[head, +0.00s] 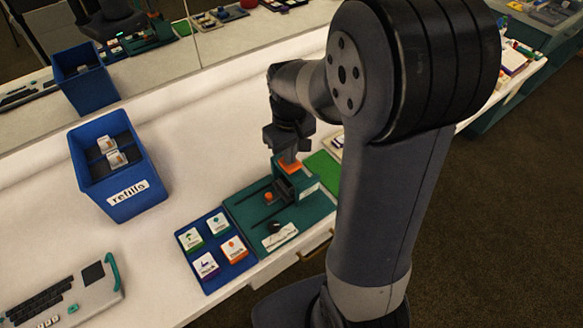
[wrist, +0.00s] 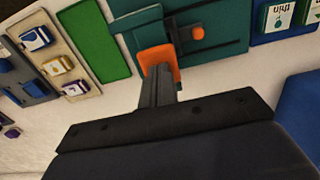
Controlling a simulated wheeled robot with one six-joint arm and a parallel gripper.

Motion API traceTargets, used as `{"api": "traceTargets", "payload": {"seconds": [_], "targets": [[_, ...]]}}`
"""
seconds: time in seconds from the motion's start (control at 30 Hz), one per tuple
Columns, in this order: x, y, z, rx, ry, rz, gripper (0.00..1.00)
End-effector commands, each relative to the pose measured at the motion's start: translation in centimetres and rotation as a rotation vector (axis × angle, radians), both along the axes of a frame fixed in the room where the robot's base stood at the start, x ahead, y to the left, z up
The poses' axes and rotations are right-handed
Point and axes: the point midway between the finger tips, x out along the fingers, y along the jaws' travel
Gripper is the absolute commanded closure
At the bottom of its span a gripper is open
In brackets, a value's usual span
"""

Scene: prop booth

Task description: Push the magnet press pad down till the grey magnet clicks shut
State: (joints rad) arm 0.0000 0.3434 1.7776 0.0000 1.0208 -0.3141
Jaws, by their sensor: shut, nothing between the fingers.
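The orange press pad (head: 291,165) sits on the back of the teal press station (head: 238,212). In the wrist view the pad (wrist: 158,55) lies right at the tips of my gripper (wrist: 160,72). My gripper (head: 284,154) is shut and empty, pointing down over the pad. I cannot tell whether the tips touch the pad. A dark block stands in front of the pad, beside an orange knob (head: 268,196), which also shows in the wrist view (wrist: 197,33). I cannot make out the grey magnet or whether it is shut.
A blue tray (head: 217,274) with several picture cards lies left of the station. A blue refills bin (head: 130,203) stands further left, and a keyboard device (head: 65,296) is at front left. A green mat (head: 324,170) lies to the right. A mirror runs behind the white counter.

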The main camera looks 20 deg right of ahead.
Motion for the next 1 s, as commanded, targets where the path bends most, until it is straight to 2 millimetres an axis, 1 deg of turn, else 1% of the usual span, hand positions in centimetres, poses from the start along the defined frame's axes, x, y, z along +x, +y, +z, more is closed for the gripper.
{"api": "traceTargets", "payload": {"seconds": [0.3,0.43,0.57,1.0], "targets": [[0.0,0.0,-1.1,0.000,0.001,0.000,1.00],[0.0,0.0,-0.9,0.000,0.001,0.000,1.00],[0.0,0.0,-0.2,0.000,0.001,0.000,1.00],[0.0,0.0,3.0,0.000,-0.001,0.000,1.00]]}}
